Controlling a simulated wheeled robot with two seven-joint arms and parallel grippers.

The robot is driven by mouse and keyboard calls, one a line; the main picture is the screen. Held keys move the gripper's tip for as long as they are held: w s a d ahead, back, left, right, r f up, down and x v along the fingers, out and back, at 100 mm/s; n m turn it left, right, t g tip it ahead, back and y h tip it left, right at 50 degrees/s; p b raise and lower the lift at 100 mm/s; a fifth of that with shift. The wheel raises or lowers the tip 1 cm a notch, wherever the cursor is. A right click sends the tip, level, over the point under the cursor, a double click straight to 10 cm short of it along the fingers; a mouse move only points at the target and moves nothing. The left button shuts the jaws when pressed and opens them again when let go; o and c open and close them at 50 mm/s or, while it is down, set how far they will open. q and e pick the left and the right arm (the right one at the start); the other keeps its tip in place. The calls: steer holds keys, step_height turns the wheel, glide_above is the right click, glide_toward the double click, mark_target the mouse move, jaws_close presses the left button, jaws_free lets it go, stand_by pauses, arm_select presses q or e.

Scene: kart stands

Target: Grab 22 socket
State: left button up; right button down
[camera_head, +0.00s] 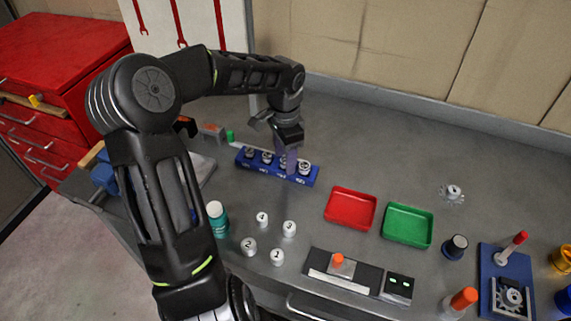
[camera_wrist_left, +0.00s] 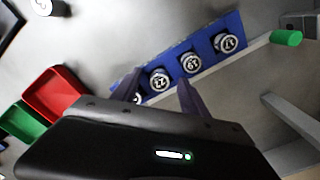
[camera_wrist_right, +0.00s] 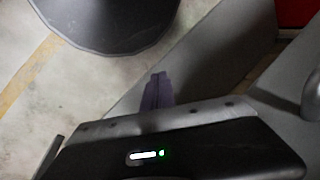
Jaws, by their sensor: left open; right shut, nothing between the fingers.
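The blue socket rack (camera_head: 277,176) stands on the bench in the head view with a row of sockets in it. In the left wrist view the 22 socket (camera_wrist_left: 160,79) is third from the right, beside the 19 socket (camera_wrist_left: 191,63) and the 17 socket (camera_wrist_left: 228,42). A further socket is mostly hidden by a finger. My left gripper (camera_wrist_left: 160,78) is open, pointing down, with its fingers on either side of the 22 socket as seen; I cannot tell if they touch it. My right gripper (camera_wrist_right: 157,90) is shut and empty, away from the rack.
Right of the rack are a red tray (camera_head: 350,209) and a green tray (camera_head: 408,225). White numbered pieces (camera_head: 262,219) and a teal bottle (camera_head: 217,217) stand in front. A green-ended rod (camera_wrist_left: 287,38) lies near the 17 end. Bench between rack and trays is clear.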

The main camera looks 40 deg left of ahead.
arm_select(q)
steer(key=shift+c, duration=0.5)
jaws_close()
step_height(320, 180, up, 10)
steer(key=b, duration=0.1)
stand_by(0.5)
stand_by(0.5)
